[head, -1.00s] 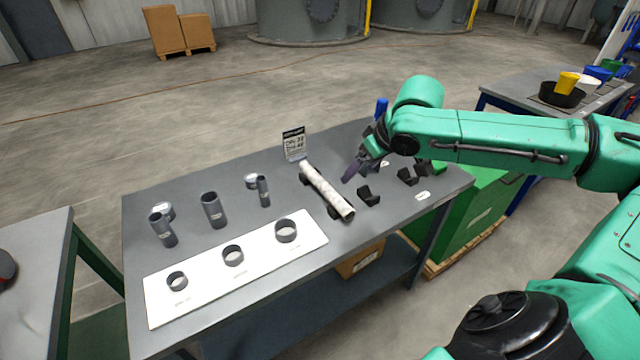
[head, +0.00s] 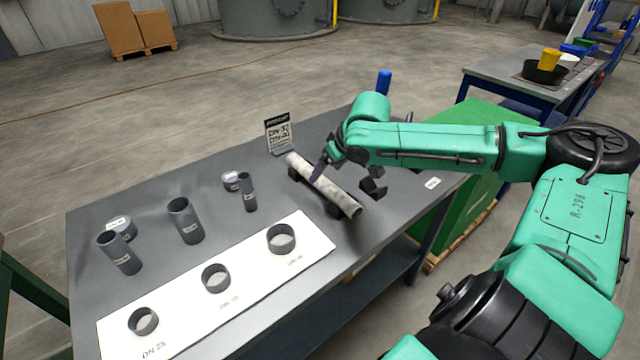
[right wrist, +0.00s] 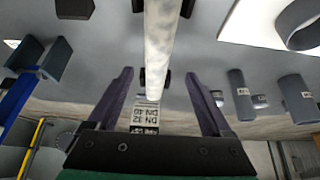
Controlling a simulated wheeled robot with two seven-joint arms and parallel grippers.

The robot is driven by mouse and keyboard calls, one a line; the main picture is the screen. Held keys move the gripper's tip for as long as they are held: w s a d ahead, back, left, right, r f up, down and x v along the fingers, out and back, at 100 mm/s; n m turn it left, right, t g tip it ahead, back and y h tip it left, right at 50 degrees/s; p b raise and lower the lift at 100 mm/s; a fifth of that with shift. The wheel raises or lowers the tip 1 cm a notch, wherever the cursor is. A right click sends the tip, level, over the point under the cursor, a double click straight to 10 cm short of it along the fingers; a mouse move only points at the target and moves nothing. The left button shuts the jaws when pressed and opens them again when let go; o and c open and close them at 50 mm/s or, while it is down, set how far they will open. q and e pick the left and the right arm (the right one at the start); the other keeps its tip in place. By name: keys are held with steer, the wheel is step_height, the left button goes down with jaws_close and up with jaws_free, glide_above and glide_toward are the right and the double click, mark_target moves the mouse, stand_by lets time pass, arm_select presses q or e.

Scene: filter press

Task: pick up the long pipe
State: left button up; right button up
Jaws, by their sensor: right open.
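The long pipe (head: 337,192), pale and mottled grey, rests across dark support blocks on the grey table. In the right wrist view the long pipe (right wrist: 160,45) runs down the middle of the picture, between the lines of the two fingers. My right gripper (head: 323,168) is at the pipe, around its middle to far part, with its purple fingers pointing down. It is open in the right wrist view (right wrist: 160,95), one finger on each side of the pipe, with gaps visible. Whether a finger touches the pipe I cannot tell. My left gripper is not in view.
A sign (head: 278,134) stands near the pipe's far end. Short grey pipes (head: 185,220) stand to the left. A white board (head: 255,275) with rings (head: 215,278) lies in front. An empty dark block (head: 372,188) sits right of the pipe.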

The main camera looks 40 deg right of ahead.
mark_target(323, 179)
steer(key=shift+w+d+f, duration=0.1)
steer(key=shift+w+f, duration=0.15)
steer(key=shift+f, duration=0.55)
steer(key=shift+w+d+f+b, duration=0.1)
steer(key=shift+w+f+b, duration=0.15)
steer(key=shift+f+b, duration=0.35)
steer(key=shift+b+x, duration=0.45)
steer(key=shift+x, duration=0.65)
steer(key=shift+w+f, duration=0.35)
steer(key=shift+f, duration=0.05)
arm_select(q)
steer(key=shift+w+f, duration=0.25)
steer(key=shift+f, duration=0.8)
arm_select(e)
steer(key=shift+r, duration=0.1)
jaws_close()
